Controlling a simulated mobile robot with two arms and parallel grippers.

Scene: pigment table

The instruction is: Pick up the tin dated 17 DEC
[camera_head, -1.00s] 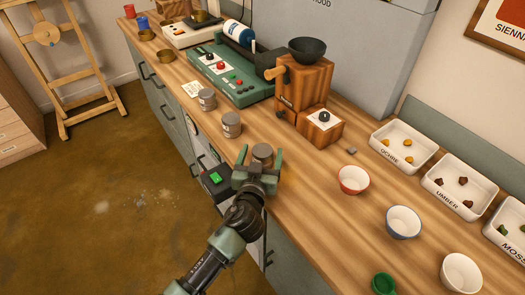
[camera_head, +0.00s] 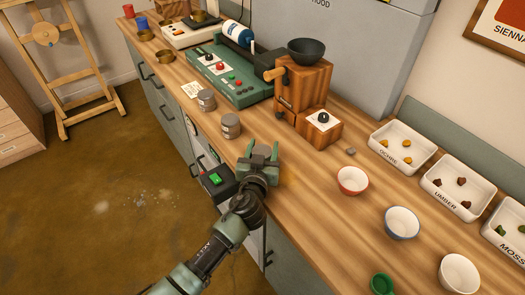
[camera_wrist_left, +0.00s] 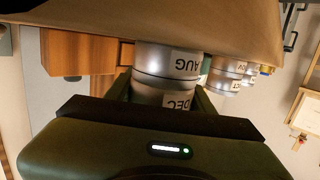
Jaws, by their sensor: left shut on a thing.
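My left gripper (camera_head: 261,153) is at the front edge of the bench, its two fingers shut on a grey tin (camera_head: 262,150) between them. In the left wrist view the view is upside down. There the metal tin (camera_wrist_left: 158,97) between the fingers has a label reading DEC; the day number is hidden. A metal section (camera_wrist_left: 160,60) labelled AUG lies directly against it, on the bench side. I cannot tell whether that is a separate stacked tin. I cannot tell whether the held tin is raised. My right gripper is not in view.
Two more grey tins, a nearer one (camera_head: 231,126) and a farther one (camera_head: 207,100), stand along the front edge. A wooden grinder (camera_head: 305,90) stands behind. Bowls, including a red one (camera_head: 352,181), and labelled trays (camera_head: 403,146) are to the right. Bare bench lies between.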

